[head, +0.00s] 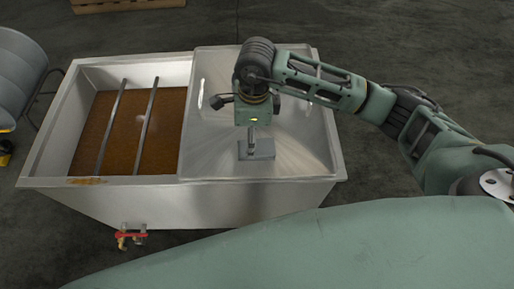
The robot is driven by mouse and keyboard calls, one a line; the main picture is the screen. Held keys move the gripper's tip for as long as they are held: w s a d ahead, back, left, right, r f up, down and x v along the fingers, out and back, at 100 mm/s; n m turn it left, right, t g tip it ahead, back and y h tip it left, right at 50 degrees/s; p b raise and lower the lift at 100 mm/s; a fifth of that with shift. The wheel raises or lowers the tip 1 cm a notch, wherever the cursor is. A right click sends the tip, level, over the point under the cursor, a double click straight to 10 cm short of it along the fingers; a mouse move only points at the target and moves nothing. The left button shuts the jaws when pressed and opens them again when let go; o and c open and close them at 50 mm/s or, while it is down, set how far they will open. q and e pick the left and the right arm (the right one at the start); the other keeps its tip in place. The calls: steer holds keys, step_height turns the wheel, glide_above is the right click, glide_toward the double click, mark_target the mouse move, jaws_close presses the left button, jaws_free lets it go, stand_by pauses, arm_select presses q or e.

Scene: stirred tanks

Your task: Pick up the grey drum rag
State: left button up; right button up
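A grey, flat, roughly square piece, which looks like the grey drum rag (261,151), lies on the pale metal lid at the right part of a tank. My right gripper (252,138) points down from above, directly over it. A narrow grey upright part joins the gripper's underside and the rag. I cannot tell whether this is the fingers or a raised part of the rag, nor whether the fingers grip it. My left gripper is not in view.
The metal tank (190,208) has an open left part with brown liquid (125,128) under two bars (147,125). A red-handled valve (131,236) juts from its front. Dark floor lies clear behind right.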

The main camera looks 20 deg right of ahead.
mark_target(257, 150)
steer(key=shift+w+d+h, duration=0.3)
steer(key=shift+d+h, duration=0.1)
steer(key=shift+d, duration=0.5)
steer(key=shift+d+f, duration=0.2)
steer(key=f+p, duration=0.1)
steer(key=f, duration=0.6)
steer(key=shift+a+f, duration=0.1)
steer(key=shift+a, duration=0.1)
steer(key=shift+c, duration=0.2)
steer(key=c, duration=1.1)
